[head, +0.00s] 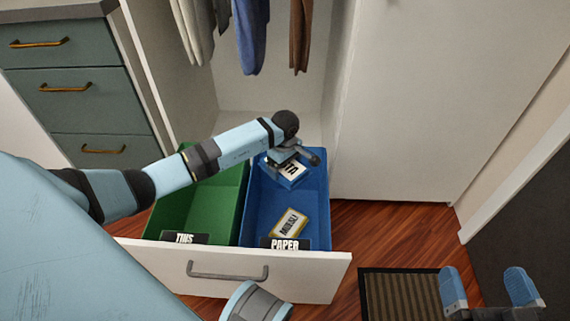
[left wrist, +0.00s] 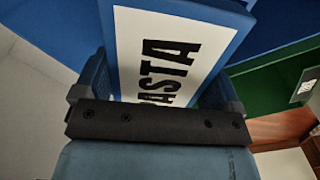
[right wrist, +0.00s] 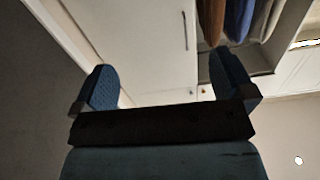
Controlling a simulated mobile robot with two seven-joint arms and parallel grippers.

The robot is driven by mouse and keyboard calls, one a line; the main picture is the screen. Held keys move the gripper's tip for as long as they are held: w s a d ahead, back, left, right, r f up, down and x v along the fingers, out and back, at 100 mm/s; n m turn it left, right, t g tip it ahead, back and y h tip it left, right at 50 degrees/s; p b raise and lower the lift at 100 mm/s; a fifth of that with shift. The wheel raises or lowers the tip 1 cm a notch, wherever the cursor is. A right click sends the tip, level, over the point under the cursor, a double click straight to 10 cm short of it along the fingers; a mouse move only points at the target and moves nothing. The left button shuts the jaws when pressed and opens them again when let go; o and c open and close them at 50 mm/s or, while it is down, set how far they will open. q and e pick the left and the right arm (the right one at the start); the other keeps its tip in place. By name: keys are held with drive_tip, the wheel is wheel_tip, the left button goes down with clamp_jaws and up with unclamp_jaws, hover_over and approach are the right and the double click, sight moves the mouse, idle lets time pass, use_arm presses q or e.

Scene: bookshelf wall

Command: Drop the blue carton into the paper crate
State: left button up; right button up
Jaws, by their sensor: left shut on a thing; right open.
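The blue carton (head: 285,178), with a white label reading "PASTA" in the left wrist view (left wrist: 165,55), is held by my left gripper (head: 291,160). The gripper is shut on it, and its fingers (left wrist: 155,95) show on both sides of the carton. The carton is over the back part of the blue paper crate (head: 317,205), labelled "PAPER". I cannot tell whether it touches the crate floor. My right gripper (head: 490,288) is open and empty, above the floor at the lower right; its spread fingers show in the right wrist view (right wrist: 165,88).
A carton with a yellow edge (head: 289,223) lies in the front of the paper crate. The green crate labelled "TINS" (head: 232,200) stands beside it on the left, in the same pulled-out white drawer (head: 320,273). Clothes (head: 250,35) hang behind. A striped mat (head: 400,293) lies to the right.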

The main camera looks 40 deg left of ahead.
use_arm(q)
drive_tip(key=o, duration=0.6)
drive_tip(key=shift+o, duration=0.2)
wheel_tip(320, 180, up, 9)
drive_tip(key=p, duration=0.3)
drive_tip(key=shift+f+p, duration=0.2)
drive_tip(key=shift+p, duration=0.15)
wheel_tip(320, 180, up, 5)
drive_tip(key=shift+r+p, duration=0.15)
drive_tip(key=shift+p, duration=0.65)
use_arm(e)
drive_tip(key=r, duration=0.1)
drive_tip(key=s+r+m, duration=0.1)
drive_tip(key=r+m, duration=0.1)
drive_tip(key=shift+s+a+r+t, duration=0.15)
drive_tip(key=shift+a+r+t, duration=0.15)
